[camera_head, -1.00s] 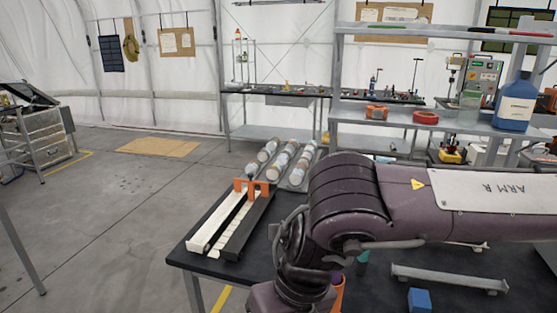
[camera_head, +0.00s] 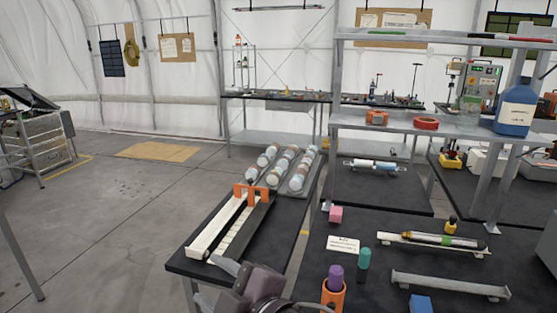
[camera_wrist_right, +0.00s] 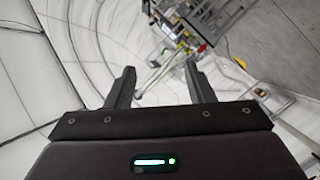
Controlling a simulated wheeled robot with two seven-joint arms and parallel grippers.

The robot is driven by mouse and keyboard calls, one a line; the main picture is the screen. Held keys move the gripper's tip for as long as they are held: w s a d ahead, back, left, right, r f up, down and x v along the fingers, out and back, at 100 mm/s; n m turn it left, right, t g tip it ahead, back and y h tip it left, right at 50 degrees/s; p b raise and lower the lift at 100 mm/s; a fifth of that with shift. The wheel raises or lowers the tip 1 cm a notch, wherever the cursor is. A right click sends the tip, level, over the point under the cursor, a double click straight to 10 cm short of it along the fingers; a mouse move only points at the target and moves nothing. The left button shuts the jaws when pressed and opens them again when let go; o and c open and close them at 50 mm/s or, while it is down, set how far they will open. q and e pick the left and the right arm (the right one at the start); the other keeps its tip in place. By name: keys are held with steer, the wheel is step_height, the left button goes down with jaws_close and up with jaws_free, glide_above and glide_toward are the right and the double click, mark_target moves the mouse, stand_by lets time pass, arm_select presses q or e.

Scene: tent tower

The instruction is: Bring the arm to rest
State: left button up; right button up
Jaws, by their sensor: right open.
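My right arm (camera_head: 262,287) shows only as a purple and dark part at the bottom edge of the head view, low in front of the near table edge. In the right wrist view my right gripper (camera_wrist_right: 161,86) has its two dark fingers wide apart with nothing between them. Beyond the fingers are the white tent wall and, farther off, a tilted view of shelving and floor. My left gripper is in neither view.
The black table (camera_head: 317,262) carries an orange holder (camera_head: 333,297) with a purple-capped item, a teal cylinder (camera_head: 363,259), a pink block (camera_head: 336,214) and a blue block (camera_head: 420,303). A white rack (camera_head: 210,235) and a tube tray (camera_head: 298,180) lie behind left.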

steer(key=s+d+f+m+g+h, duration=0.25)
steer(key=d+f+m+h, duration=0.85)
steer(key=d+f, duration=0.95)
steer(key=s+d+f+m+g, duration=0.5)
steer(key=s+d+f+m, duration=0.1)
steer(key=s+d+f, duration=0.25)
steer(key=s+f+g, duration=0.1)
steer(key=s+f, duration=0.1)
steer(key=f, duration=1.3)
steer(key=s+f+g, duration=0.1)
steer(key=s+f, duration=0.1)
steer(key=f, duration=1.3)
steer(key=s+d+f, duration=0.3)
steer(key=s+f, duration=1.3)
steer(key=s, duration=0.2)
steer(key=shift+d+h, duration=0.15)
steer(key=shift+h, duration=0.25)
